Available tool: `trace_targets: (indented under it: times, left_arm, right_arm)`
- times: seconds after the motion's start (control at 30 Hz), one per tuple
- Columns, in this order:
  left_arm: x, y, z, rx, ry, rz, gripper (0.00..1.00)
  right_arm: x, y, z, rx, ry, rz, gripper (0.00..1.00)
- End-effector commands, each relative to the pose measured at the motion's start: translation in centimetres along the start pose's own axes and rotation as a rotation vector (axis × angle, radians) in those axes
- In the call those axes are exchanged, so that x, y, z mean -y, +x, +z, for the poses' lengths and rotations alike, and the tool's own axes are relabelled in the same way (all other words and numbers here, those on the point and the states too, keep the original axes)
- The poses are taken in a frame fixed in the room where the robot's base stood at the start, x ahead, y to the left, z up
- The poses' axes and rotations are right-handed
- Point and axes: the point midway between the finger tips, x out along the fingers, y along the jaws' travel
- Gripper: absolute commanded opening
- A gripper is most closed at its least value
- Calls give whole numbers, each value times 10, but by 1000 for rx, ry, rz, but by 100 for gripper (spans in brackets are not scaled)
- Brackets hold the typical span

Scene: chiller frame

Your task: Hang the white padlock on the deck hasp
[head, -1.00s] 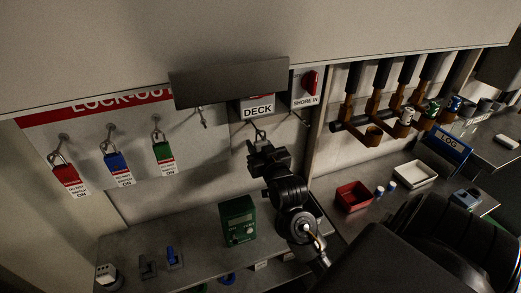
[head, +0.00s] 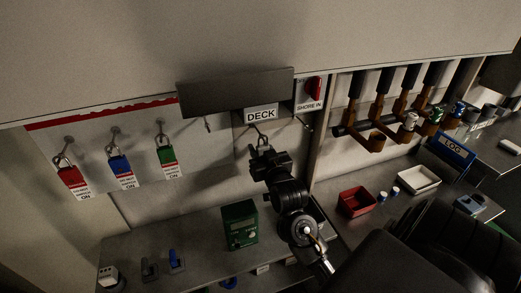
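My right gripper (head: 261,150) is just below the DECK label (head: 261,114) on the wall, reaching up toward it. A thin metal loop (head: 257,132) shows between the label and the gripper's tip, at the place of the deck hasp. I cannot tell whether the loop is the hasp or a padlock shackle. No white padlock body shows clearly; the dark gripper hides what may be between its fingers. Whether the fingers are open or shut is not visible. My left gripper is not in view.
Red (head: 72,176), blue (head: 121,167) and green (head: 166,157) padlocks hang on the lock-out board. An empty-looking peg (head: 208,125) is right of them. A dark canopy (head: 235,92) juts out above DECK. A green box (head: 239,225) stands on the bench below.

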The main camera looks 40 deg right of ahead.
Motion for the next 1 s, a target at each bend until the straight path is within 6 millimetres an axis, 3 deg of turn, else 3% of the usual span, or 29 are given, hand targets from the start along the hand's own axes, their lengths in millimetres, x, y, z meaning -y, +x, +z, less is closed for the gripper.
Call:
trace_targets:
  times: [0.03,0.2,0.53,0.67,0.93,1.0]
  left_arm:
    - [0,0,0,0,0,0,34]
    - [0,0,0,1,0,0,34]
    - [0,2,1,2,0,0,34]
    - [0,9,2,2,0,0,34]
    - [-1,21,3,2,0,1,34]
    - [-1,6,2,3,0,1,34]
  right_arm:
    - [0,0,0,-1,0,0,41]
    - [0,0,0,-1,0,0,60]
    - [0,-5,2,1,1,0,60]
    - [0,-24,3,1,3,-1,60]
    - [0,-81,3,2,4,0,60]
    - [0,-90,-4,6,0,1,60]
